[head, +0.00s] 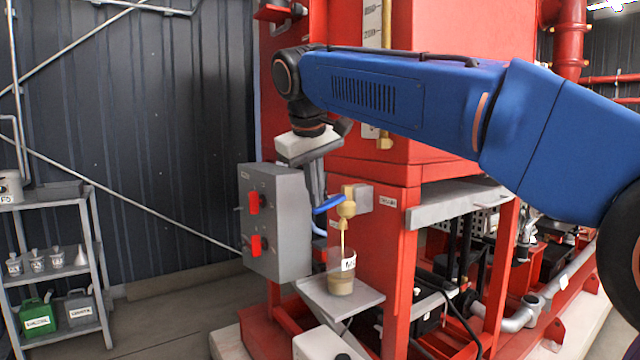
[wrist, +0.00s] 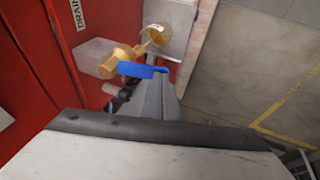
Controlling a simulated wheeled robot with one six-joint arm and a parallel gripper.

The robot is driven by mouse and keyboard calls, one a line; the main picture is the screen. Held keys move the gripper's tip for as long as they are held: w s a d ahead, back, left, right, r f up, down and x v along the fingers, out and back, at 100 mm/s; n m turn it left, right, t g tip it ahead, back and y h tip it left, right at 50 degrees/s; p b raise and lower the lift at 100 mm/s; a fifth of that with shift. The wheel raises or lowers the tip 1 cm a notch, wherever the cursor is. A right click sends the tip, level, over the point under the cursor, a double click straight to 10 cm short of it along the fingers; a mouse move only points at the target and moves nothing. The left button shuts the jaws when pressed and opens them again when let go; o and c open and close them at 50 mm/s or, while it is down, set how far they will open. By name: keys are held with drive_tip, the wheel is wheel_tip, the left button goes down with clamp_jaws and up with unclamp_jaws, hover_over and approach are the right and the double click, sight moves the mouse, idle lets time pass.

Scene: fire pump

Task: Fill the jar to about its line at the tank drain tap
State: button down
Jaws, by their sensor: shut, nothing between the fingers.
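The brass drain tap (head: 346,209) has a blue lever (head: 328,205) sticking out to the left. A thin stream runs from its spout into the clear jar (head: 341,278), which stands upright on a small shelf below. Tan liquid shows in the jar's lower part, beneath and beside its white label; I cannot make out the line. The wrist view shows the tap (wrist: 122,58), lever (wrist: 142,70) and jar (wrist: 154,37). My gripper (head: 317,202) points down, shut and empty, right beside the lever; I cannot tell whether it touches.
A grey box (head: 287,225) with two red switches is just left of my gripper. The jar's grey shelf (head: 365,299) juts from the red frame. A rack (head: 45,283) with small jars and cans stands far left. Floor between rack and pump is clear.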

drive_tip(key=shift+s+a+f+h, duration=0.1)
drive_tip(key=shift+f+h, duration=0.3)
drive_tip(key=shift+f, duration=0.05)
idle(0.6)
drive_tip(key=shift+r, duration=0.85)
